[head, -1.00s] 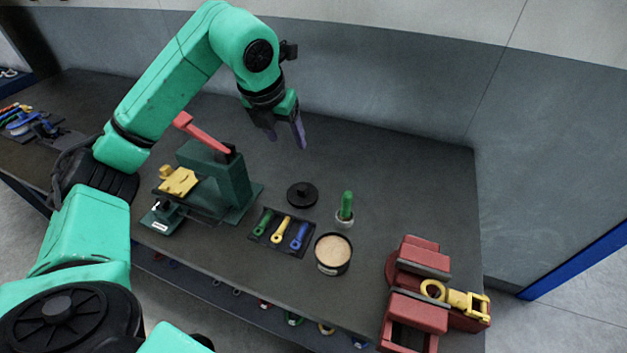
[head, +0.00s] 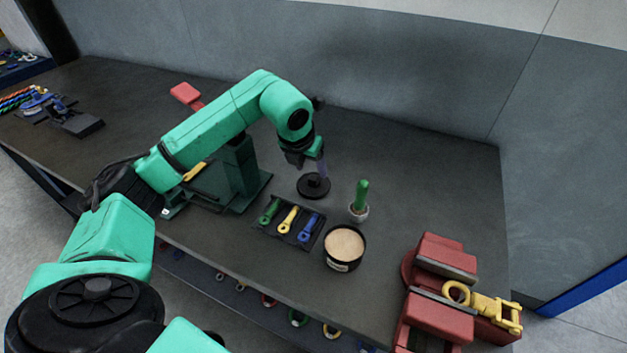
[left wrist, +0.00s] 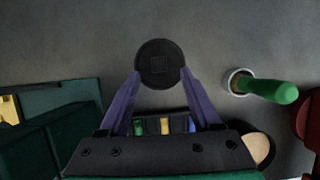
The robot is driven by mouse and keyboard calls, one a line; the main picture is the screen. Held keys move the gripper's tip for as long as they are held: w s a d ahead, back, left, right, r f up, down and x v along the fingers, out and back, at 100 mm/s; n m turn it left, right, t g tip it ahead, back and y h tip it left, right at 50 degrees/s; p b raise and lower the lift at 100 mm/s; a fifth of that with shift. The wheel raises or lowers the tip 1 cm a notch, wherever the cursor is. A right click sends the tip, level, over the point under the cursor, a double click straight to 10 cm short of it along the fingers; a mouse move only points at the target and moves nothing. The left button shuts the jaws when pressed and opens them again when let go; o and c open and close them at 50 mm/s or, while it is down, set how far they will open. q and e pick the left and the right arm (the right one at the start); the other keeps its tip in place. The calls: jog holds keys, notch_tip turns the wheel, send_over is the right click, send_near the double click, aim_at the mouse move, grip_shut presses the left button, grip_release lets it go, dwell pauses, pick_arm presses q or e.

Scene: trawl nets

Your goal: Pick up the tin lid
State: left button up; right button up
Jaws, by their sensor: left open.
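The tin lid (head: 313,186) is a round black disc with a raised knob, lying flat on the dark table. In the left wrist view the lid (left wrist: 160,62) sits between and just ahead of the fingertips. My left gripper (head: 312,172) is open and points down over the lid; its purple fingers (left wrist: 160,82) reach the lid's near edges at either side. I cannot tell whether they touch it. The open tin (head: 345,246) with pale contents stands nearer the front. My right gripper is in neither view.
A tray (head: 262,229) of green, yellow and blue tools lies in front of the lid. A green-handled tool in a white pot (head: 359,208) stands to its right. A green press (head: 240,170) is on the left, and a red vise (head: 437,275) at front right.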

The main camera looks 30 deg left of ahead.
aim_at(314, 177)
pick_arm(q)
jog(key=p+x, duration=0.1)
jog(key=x, duration=0.3)
jog(key=shift+f+p, duration=0.25)
jog(key=shift+p, duration=0.1)
jog(key=shift+w+f, duration=0.1)
jog(key=shift+f, duration=0.2)
grip_shut()
jog(key=shift+r, duration=0.15)
